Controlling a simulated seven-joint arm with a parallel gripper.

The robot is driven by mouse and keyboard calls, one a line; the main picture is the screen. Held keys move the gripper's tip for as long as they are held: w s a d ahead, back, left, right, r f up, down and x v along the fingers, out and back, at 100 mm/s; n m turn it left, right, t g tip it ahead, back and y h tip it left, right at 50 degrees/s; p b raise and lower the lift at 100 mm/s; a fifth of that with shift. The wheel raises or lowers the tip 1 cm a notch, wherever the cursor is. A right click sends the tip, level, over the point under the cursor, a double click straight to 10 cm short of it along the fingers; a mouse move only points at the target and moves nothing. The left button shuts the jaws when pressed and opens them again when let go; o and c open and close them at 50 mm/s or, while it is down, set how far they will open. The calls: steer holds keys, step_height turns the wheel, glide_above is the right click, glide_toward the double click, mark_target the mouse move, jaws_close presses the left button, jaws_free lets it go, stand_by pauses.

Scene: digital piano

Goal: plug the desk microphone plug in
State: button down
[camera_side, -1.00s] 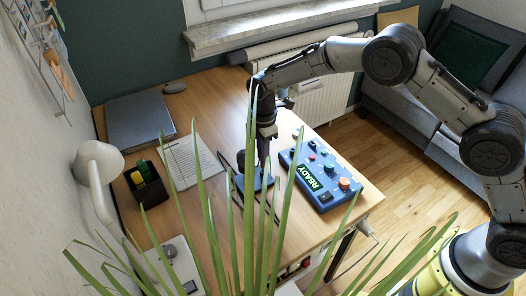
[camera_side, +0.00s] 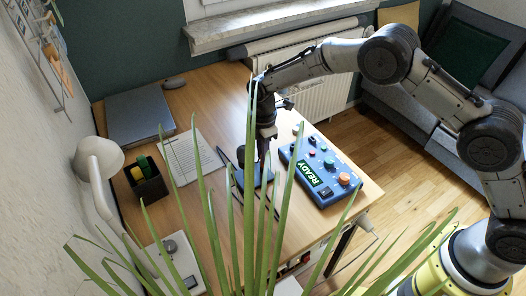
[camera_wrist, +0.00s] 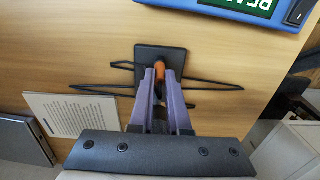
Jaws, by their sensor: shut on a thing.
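My gripper (camera_wrist: 160,78) has purple fingers closed around a small orange piece, seemingly part of the plug (camera_wrist: 159,70). The fingertips are over a black square plate (camera_wrist: 147,53) on the desk. Whether the plug touches the plate or is above it cannot be told. Thin dark cable (camera_wrist: 212,86) runs out on both sides of the fingers. In the side view my gripper (camera_side: 263,157) points down at the dark plate, left of the blue box; plant leaves partly cover this area. No microphone is clearly visible.
A blue box (camera_side: 299,178) with a READY display and several buttons sits close on the right. A paper sheet (camera_side: 184,150), a pen holder (camera_side: 151,190), a closed grey laptop (camera_side: 140,117) and a white lamp (camera_side: 97,160) are to the left.

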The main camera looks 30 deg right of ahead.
steer(key=c, duration=0.8)
jaws_free()
steer(key=shift+r, duration=2.5)
steer(key=shift+r, duration=0.1)
